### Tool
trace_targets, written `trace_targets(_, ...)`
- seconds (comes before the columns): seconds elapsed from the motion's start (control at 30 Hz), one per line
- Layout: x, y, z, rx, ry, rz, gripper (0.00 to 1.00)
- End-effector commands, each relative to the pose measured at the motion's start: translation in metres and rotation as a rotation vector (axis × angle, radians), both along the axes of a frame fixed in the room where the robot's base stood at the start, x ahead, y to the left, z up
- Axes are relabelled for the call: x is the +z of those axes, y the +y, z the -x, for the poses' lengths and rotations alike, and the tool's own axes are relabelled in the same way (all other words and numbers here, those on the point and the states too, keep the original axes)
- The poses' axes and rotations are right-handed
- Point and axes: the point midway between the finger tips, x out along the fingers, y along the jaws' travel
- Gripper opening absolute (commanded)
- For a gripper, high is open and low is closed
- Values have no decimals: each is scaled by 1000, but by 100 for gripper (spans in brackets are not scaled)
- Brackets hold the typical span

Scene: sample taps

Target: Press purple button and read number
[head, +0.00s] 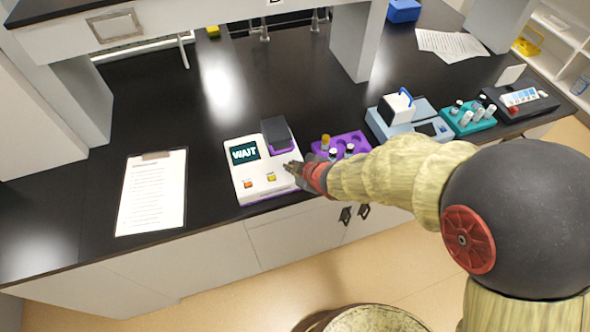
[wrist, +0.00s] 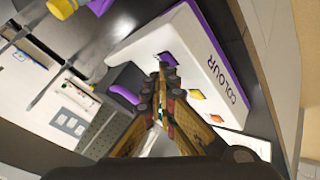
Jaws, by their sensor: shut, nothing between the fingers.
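The white colour meter (head: 258,172) with a purple base stands on the black bench, and its screen (head: 244,151) reads "WAIT", with no number. A red-orange button (head: 248,184) and a yellow button (head: 271,178) show on its front. In the wrist view a purple button (wrist: 168,57) shows on its white top, close to my fingertips. My gripper (head: 291,168) is shut and empty, its tips at the meter's right side. The tips (wrist: 162,68) also show in the wrist view beside the purple button. I cannot tell whether they touch it. In the head view my gripper hides the purple button.
A purple rack (head: 341,145) with vials stands right of the meter, near my arm. Farther right are a blue-grey instrument (head: 408,118), a teal vial rack (head: 468,117) and a dark device (head: 521,101). A clipboard (head: 152,192) lies left, with bare bench around it.

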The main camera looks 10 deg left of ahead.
Motion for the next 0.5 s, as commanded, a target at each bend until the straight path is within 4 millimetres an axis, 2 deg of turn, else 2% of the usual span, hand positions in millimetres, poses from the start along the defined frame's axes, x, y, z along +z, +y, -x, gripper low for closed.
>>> trace_targets(0.23, 13, 0, 0, 0, 1, 1, 0)
trace_targets(0.5, 14, 0, 0, -1, 0, 1, 0)
